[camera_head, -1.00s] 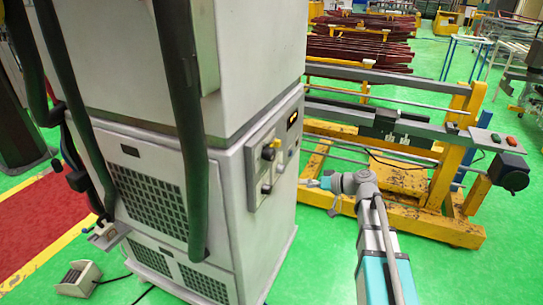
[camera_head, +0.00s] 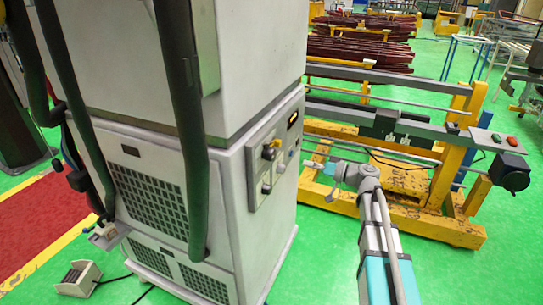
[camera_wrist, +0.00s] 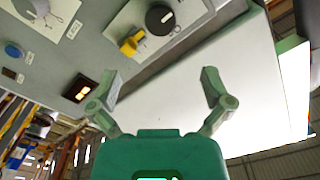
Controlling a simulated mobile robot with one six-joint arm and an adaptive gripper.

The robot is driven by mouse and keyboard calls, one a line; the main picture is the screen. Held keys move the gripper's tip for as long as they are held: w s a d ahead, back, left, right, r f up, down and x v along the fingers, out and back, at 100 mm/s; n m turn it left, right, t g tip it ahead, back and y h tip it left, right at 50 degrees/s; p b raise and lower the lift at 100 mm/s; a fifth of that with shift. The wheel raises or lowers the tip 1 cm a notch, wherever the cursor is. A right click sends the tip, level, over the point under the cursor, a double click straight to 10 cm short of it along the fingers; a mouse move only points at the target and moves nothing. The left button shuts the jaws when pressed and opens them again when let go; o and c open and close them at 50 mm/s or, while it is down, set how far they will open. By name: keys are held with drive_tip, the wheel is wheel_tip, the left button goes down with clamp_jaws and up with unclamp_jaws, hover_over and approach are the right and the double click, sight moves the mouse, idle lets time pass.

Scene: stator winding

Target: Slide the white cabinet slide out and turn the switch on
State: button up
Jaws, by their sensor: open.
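The white cabinet (camera_head: 165,146) stands upright at the left of the head view. Its control panel (camera_head: 254,180) is on the right-hand face, with dark knobs and a lit display (camera_head: 292,120). In the wrist view the panel carries a black round knob (camera_wrist: 160,18), a yellow switch (camera_wrist: 132,43), a blue button (camera_wrist: 14,51) and a lit display (camera_wrist: 80,88). My gripper (camera_wrist: 162,74) is open and empty, apart from the panel, its fingers below the knobs in the picture. In the head view my gripper (camera_head: 318,166) is right of the panel. I cannot tell which part is the slide.
A yellow frame with grey rails (camera_head: 440,190) stands just behind and right of my arm. Thick dark hoses (camera_head: 185,130) hang across the cabinet front. A foot pedal (camera_head: 78,278) lies on the green floor at lower left. Floor between cabinet and arm is clear.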

sight(274, 156)
drive_tip(key=x, duration=1.3)
drive_tip(key=shift+a, duration=0.15)
drive_tip(key=shift+c, duration=0.3)
drive_tip(key=c, duration=1.1)
